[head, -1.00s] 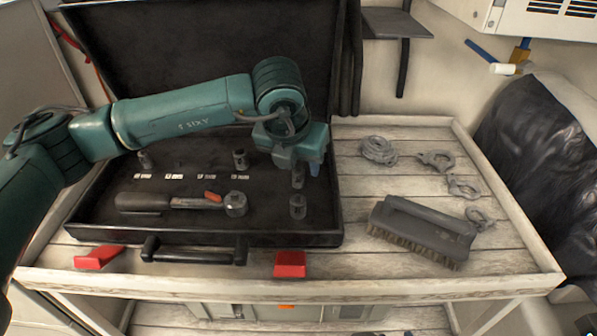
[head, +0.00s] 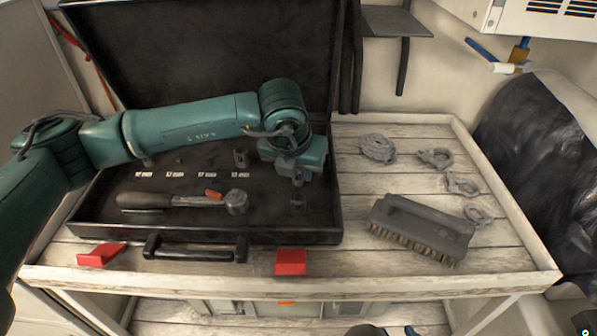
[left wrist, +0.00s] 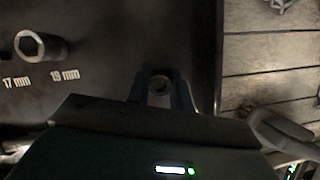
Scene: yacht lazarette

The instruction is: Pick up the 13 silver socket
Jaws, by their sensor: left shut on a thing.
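My left gripper (head: 299,174) is over the right part of the open black case, its fingers pointing down. It is shut on a small grey socket (left wrist: 160,84), seen end-on between the fingers in the left wrist view. I cannot read a size on this socket. My forearm partly covers the row behind. My right gripper is not in view.
The case (head: 190,226) also holds a ratchet (head: 185,200). Its raised lid (head: 200,50) stands behind my arm. The table has a raised rim.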

